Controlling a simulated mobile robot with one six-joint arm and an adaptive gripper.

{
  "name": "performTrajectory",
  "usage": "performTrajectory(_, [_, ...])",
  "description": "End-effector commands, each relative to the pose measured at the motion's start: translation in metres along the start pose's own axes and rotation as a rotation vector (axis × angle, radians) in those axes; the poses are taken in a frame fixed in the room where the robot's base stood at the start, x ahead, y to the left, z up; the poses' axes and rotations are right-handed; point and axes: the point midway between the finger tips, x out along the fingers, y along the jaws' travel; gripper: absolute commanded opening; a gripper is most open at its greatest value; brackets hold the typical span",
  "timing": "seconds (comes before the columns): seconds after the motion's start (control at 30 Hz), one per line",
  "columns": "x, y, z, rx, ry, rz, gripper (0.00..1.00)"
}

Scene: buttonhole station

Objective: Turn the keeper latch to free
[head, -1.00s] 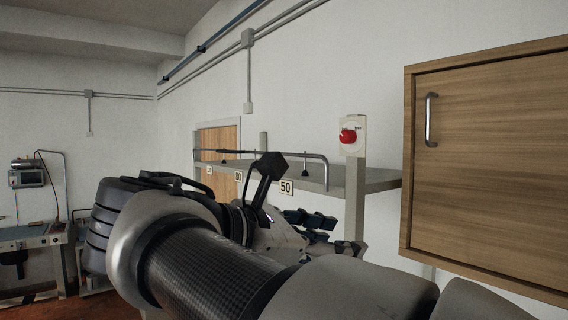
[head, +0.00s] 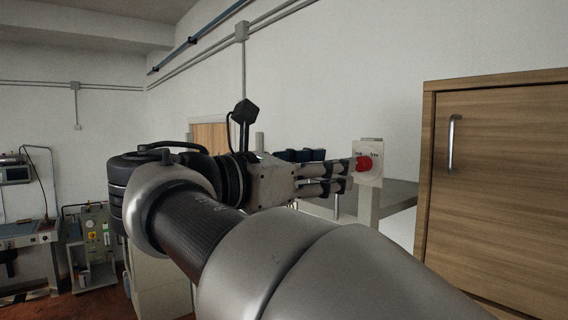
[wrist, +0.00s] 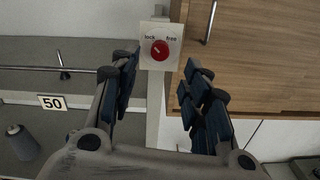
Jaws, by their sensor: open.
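The keeper latch is a red round knob (wrist: 159,50) on a white plate (wrist: 168,65) marked "lock" at left and "free" at right. The mark on the knob seems to point up-left, toward "lock". In the head view the red knob (head: 364,163) shows at the fingertips of my gripper (head: 350,176). In the wrist view my gripper (wrist: 160,70) is open and empty, with blue-padded fingers on either side of the line to the knob. The knob sits between and just beyond the fingertips. I cannot tell whether they touch the plate.
The plate is on a grey post (head: 368,204) by a shelf (head: 397,192). A wooden cabinet (head: 500,170) with a metal handle (head: 453,142) stands close on the right. The wrist view shows a "50" tag (wrist: 51,102), a rail (wrist: 40,69) and a grey spool (wrist: 22,141) at left.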

Motion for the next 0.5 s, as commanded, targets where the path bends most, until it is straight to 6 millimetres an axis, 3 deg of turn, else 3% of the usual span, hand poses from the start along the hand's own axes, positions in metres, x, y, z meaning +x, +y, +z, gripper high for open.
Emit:
performTrajectory(0.2, [0.044,-0.001,0.001,0.0,0.0,-0.003,0.43])
performTrajectory(0.5, [0.07,0.0,0.0,0.0,0.001,-0.001,0.43])
